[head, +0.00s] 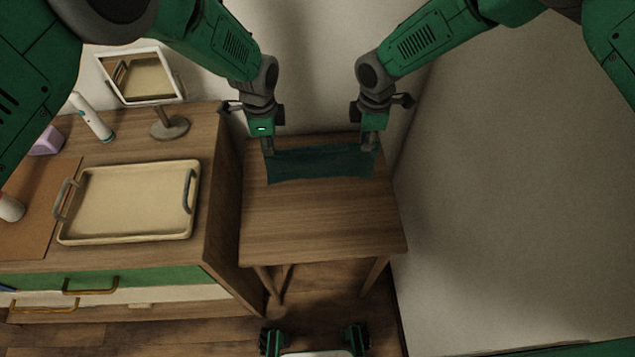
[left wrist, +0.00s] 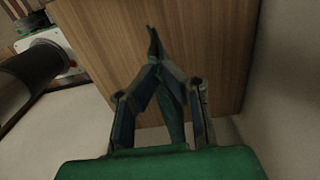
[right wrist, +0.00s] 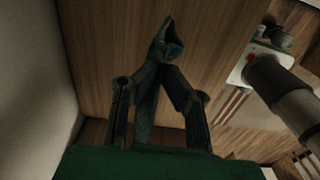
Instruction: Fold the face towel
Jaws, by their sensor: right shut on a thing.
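The dark teal face towel (head: 320,163) is stretched as a wide band between my two grippers, over the back part of the small wooden table (head: 318,222). My left gripper (head: 268,151) is shut on its left end; in the left wrist view the towel (left wrist: 172,112) passes between the closed fingertips (left wrist: 157,66). My right gripper (head: 370,148) is shut on its right end; in the right wrist view the towel (right wrist: 172,42) shows beyond the closed fingertips (right wrist: 160,66). I cannot tell how much of the towel touches the tabletop.
A cabinet on the left carries a beige tray (head: 130,205), a mirror on a stand (head: 140,78), a white and teal bottle-like item (head: 92,117) and a purple item (head: 47,141). Walls stand close behind and right of the table. The table's front part is clear.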

